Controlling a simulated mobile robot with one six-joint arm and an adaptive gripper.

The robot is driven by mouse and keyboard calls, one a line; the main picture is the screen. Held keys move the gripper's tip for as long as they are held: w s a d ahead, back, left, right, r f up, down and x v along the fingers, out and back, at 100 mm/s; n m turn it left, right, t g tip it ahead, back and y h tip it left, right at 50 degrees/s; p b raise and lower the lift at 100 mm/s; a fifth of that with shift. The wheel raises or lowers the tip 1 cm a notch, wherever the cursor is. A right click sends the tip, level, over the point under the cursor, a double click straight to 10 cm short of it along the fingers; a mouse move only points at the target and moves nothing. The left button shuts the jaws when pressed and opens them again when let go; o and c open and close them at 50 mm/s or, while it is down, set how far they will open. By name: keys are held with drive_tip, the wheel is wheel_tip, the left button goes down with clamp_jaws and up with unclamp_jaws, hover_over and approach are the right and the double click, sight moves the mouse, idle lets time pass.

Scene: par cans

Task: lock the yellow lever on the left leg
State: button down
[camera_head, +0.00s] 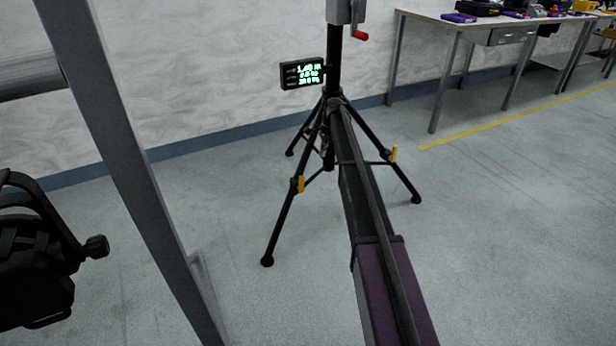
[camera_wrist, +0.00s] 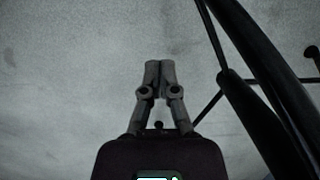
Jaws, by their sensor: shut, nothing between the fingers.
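A black tripod stand (camera_head: 333,75) stands on the floor in the head view. Its left leg (camera_head: 283,222) slants down toward the front left. A yellow lever (camera_head: 300,185) sits on that leg, roughly halfway down, and looks close to upright along it. Another yellow lever (camera_head: 394,154) is on the right leg (camera_head: 400,178). My gripper (camera_wrist: 159,66) shows in the wrist view with its fingers together and nothing between them. Black tubes of the stand (camera_wrist: 265,70) pass to its right. No yellow lever shows in the wrist view. I cannot make out my fingertips in the head view.
A small display (camera_head: 303,74) and a red-handled crank (camera_head: 360,35) are on the stand. A workbench (camera_head: 440,20) stands at the back right. A grey post (camera_head: 125,165) and black equipment (camera_head: 35,265) are at left. Floor (camera_head: 235,190) left of the stand is clear.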

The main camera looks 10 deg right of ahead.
sight(300, 184)
drive_tip(key=shift+f, duration=0.1)
drive_tip(key=s+a+f+b, duration=0.2)
drive_tip(key=a+f+b, duration=0.4)
drive_tip(key=f+b, duration=0.3)
drive_tip(key=shift+f+b, duration=0.25)
drive_tip(key=shift+b, duration=0.1)
idle(0.8)
drive_tip(key=shift+a, duration=0.25)
